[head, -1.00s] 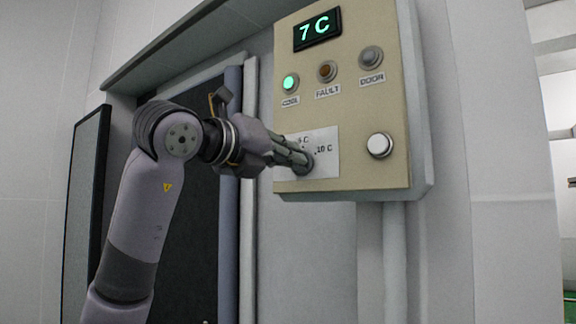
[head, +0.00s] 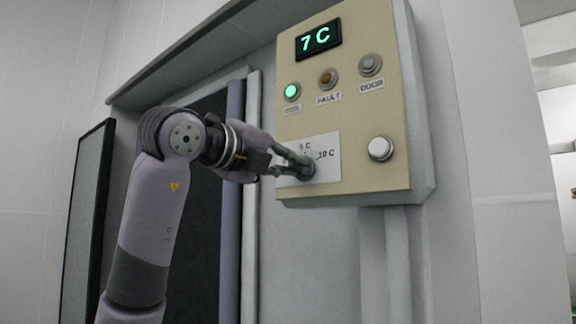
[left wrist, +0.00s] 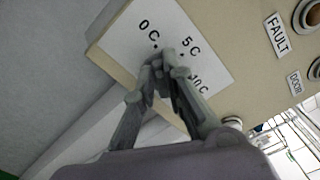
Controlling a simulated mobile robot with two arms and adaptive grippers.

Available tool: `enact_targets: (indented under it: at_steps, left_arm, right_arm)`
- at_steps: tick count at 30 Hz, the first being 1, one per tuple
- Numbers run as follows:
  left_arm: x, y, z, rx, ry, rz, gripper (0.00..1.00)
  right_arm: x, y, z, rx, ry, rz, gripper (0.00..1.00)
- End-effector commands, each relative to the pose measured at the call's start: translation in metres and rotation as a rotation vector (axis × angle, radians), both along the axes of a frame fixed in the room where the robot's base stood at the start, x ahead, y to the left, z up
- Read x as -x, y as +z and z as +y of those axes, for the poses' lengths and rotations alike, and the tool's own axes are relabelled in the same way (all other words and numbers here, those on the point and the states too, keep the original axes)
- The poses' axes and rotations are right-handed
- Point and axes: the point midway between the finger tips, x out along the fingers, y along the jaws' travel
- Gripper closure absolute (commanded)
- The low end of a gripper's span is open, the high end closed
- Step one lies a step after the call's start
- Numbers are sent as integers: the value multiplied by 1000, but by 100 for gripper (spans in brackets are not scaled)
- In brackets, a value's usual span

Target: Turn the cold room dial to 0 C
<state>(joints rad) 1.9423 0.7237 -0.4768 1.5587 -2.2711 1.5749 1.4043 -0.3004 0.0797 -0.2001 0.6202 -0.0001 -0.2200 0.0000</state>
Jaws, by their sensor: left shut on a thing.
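The cold room dial (head: 309,172) is a small grey knob on a white scale plate (head: 327,158), low on a beige control box (head: 350,112). My left gripper (head: 301,168) reaches it from the left and is shut on it. In the left wrist view, the dial (left wrist: 169,55) shows between and just beyond the fingertips (left wrist: 163,70). The scale marks 0 C, 5 C and 10 C show around it, partly covered by the fingers. Which mark the dial points at I cannot tell. The display (head: 319,39) reads 7 C. My right gripper is not in view.
A green lamp (head: 292,91) is lit; the FAULT lamp (head: 328,79) and DOOR lamp (head: 370,65) look unlit. A white round button (head: 380,148) sits right of the dial. A pipe (head: 400,260) runs below the box. A dark door (head: 204,245) stands behind my arm.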

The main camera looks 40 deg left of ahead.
Motion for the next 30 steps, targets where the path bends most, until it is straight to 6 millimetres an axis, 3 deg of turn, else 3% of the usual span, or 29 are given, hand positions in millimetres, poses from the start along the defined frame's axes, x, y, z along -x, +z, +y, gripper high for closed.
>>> enact_targets:
  at_steps: [9, 10, 18, 30]
  left_arm:
    - [0, 0, 0, 5, 0, 1, 100]
    - [0, 0, 0, 4, 0, 1, 88]
    - [0, 0, 0, 3, 0, 1, 70]
    - [7, 1, 1, 2, 0, -1, 69]
  right_arm:
    - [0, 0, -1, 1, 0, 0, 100]
    - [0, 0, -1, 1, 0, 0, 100]
    - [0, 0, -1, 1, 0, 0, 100]
    - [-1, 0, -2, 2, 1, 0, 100]
